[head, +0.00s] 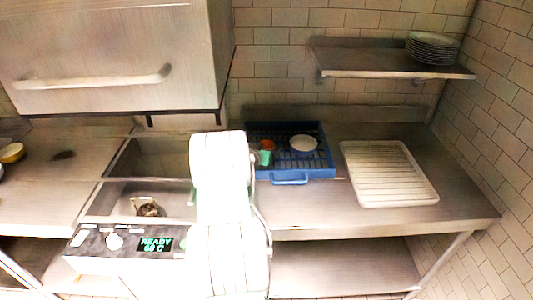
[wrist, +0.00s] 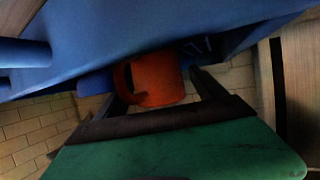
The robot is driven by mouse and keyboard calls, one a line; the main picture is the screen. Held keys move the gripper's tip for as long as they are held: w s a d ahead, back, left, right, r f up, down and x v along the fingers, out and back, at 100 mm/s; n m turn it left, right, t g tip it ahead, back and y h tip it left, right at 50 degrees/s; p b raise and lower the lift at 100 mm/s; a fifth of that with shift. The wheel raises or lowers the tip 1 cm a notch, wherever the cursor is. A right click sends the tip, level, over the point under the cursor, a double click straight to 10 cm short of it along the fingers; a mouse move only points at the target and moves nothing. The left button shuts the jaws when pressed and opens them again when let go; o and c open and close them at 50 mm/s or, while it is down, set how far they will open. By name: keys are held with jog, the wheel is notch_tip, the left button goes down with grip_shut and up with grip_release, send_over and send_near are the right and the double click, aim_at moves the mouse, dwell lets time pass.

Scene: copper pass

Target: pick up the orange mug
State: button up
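The orange mug (head: 267,146) sits in the blue dish rack (head: 290,179), toward its left side, partly hidden in the head view by a small green shape in front of it. In the wrist view the orange mug (wrist: 158,80) is ahead of my gripper (wrist: 157,77), with its handle to the left. The two dark fingers are spread, one on each side of the mug. I cannot tell whether either finger touches it. My white arm covers the area left of the rack in the head view.
A white bowl (head: 303,145) stands in the rack right of the mug. Blue rack walls (wrist: 90,50) lie close around my gripper. A ribbed white drainer tray (head: 388,172) is to the right. A shelf (head: 385,68) with stacked plates (head: 432,48) hangs above.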

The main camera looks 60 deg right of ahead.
jog(key=shift+r, duration=0.1)
jog(key=c, duration=1.5)
jog(key=shift+c, duration=0.2)
